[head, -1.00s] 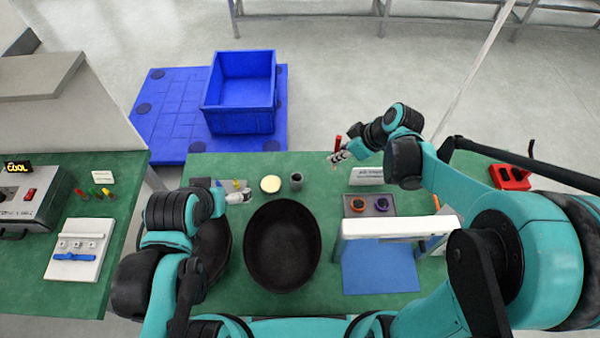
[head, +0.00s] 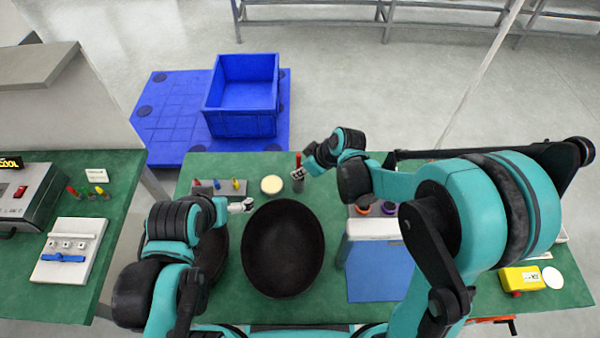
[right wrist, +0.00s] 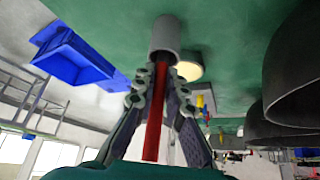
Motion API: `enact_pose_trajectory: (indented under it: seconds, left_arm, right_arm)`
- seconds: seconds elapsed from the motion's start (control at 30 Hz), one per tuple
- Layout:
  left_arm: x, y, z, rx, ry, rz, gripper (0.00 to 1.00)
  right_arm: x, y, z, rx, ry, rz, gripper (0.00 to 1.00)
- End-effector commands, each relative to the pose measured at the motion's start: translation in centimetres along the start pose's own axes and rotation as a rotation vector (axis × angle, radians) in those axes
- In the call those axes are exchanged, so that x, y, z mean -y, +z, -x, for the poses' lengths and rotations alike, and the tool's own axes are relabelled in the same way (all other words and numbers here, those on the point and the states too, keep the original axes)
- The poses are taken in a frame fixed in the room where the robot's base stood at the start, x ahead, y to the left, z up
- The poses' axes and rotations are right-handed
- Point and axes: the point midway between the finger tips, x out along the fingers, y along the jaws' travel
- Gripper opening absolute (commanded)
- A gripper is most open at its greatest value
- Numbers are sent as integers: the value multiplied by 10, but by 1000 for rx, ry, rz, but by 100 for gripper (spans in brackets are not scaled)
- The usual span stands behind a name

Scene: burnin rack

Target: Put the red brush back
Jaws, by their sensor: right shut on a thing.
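The red brush (head: 298,159) is upright in my right gripper (head: 301,173), which is shut on it. In the right wrist view the brush (right wrist: 155,120) runs between the two fingers toward the mouth of a small grey cup (right wrist: 166,36). Its far end is at or inside the mouth; I cannot tell how deep. In the head view the cup (head: 298,186) is directly below the gripper, partly hidden by it. My left gripper (head: 247,205) hovers by the rim of the black bowl; its fingers are too small to read.
A large black bowl (head: 283,248) stands in front of the cup. A round cream-lidded pot (head: 272,185) stands left of the cup. A grey rack (head: 208,188) with coloured pieces is further left. A blue mat (head: 380,272) lies at right, partly under my arm.

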Motion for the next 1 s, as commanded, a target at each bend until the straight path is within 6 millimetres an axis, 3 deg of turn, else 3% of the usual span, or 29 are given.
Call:
enact_pose_trajectory:
  seconds: [0.7, 0.73, 0.8, 1.0]
  left_arm:
    - [0, 6, -9, 0, 0, 0, 100]
    - [0, 6, -8, 0, 0, 0, 100]
    - [0, 6, -8, 0, 0, 0, 100]
    - [0, 6, -9, 0, 0, 0, 100]
  right_arm:
    - [0, 7, -10, 1, 0, 0, 0]
    - [0, 7, -10, 2, -1, 0, 16]
    - [0, 7, -10, 3, -1, 1, 32]
    - [0, 8, -10, 4, -1, 1, 32]
